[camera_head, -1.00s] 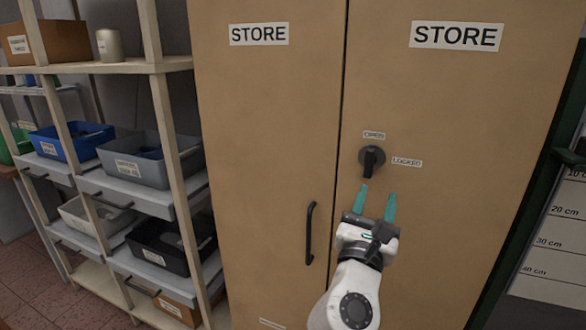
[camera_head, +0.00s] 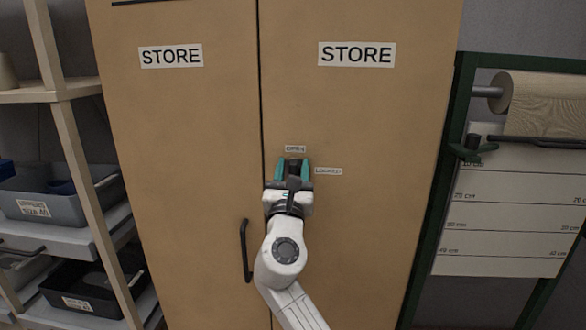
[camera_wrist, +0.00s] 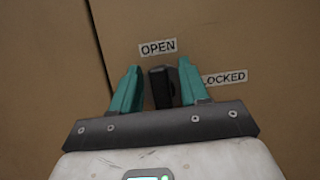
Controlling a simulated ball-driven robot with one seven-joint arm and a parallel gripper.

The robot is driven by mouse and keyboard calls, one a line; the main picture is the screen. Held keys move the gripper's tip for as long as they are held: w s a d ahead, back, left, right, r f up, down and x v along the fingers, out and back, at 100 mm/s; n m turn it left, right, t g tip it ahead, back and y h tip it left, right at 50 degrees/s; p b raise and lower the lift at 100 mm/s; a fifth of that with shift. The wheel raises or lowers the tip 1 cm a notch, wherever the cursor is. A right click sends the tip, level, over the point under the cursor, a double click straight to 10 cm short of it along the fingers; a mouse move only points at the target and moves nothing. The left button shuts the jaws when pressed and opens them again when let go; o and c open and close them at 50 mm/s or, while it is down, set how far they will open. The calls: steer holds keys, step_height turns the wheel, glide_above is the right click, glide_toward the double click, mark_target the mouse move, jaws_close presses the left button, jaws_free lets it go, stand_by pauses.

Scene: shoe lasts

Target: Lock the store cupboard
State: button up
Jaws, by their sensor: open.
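The tan store cupboard (camera_head: 360,120) has two closed doors with STORE labels. On its right door is a black turn knob (camera_wrist: 160,88), seen in the wrist view upright and lined up under the OPEN label (camera_wrist: 157,47). The LOCKED label (camera_wrist: 225,78) is to the knob's right. My gripper (camera_head: 292,168) is at the knob with its teal fingers apart, one on each side of it. In the wrist view the gripper (camera_wrist: 158,85) shows a gap between each finger and the knob. In the head view the gripper mostly hides the knob.
A black door handle (camera_head: 246,250) is on the left door, left of my arm. Shelves with a grey bin (camera_head: 45,205) stand at the left. A green-framed rack with a paper roll (camera_head: 545,105) stands at the right.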

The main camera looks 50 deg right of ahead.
jaws_close()
stand_by(0.5)
